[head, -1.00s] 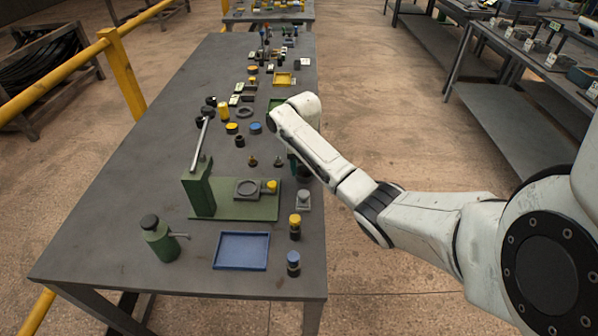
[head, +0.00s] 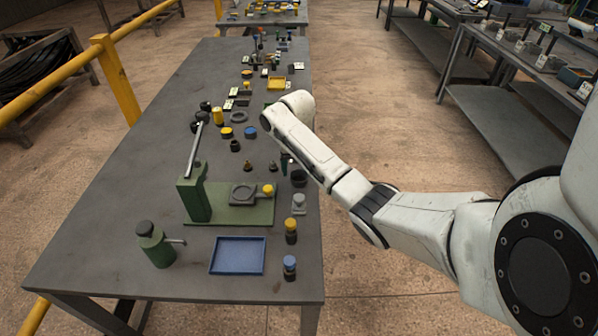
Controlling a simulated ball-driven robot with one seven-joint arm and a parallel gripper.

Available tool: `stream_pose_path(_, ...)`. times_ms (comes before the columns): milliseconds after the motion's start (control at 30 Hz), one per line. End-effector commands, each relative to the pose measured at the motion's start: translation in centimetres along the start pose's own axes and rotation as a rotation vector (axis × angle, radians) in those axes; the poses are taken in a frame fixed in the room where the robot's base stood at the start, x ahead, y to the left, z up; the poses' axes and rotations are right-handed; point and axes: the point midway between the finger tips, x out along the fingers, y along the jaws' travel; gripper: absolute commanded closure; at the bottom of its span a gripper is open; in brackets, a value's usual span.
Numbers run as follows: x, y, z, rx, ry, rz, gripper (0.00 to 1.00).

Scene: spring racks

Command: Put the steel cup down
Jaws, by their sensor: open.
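A dark grey cup (head: 299,178), which looks like the steel cup, stands upright on the grey table (head: 150,190) near its right edge. It is to the right of the green press base, and my forearm partly overlaps it. My gripper (head: 285,162) shows only as a small dark part below my wrist, just left of and above the cup in the picture. It is open and appears apart from the cup. My forearm hides most of the gripper and its fingertips.
A green press (head: 195,195) with a raised lever stands left of the cup. A small grey piece (head: 299,204), yellow-topped and blue-topped pieces and a blue tray (head: 238,256) are nearer. Several small parts crowd the far side. The table's left side is clear.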

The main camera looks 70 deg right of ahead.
Motion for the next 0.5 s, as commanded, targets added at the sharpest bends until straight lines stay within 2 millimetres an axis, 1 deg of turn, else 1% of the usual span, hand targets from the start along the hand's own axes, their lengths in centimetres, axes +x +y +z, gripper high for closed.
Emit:
stream_pose_path(33, -1.1, 0.1, 0.1, -0.001, -0.004, 0.002, 0.22)
stream_pose_path(367, -8.4, 0.0, 0.1, -0.001, -0.002, 0.001, 0.22)
stream_pose_path(400, -9.0, -0.1, 0.0, 0.0, -0.001, 0.0, 0.22)
stream_pose_path(500, -9.8, -0.1, 0.0, 0.0, -0.001, 0.0, 0.22)
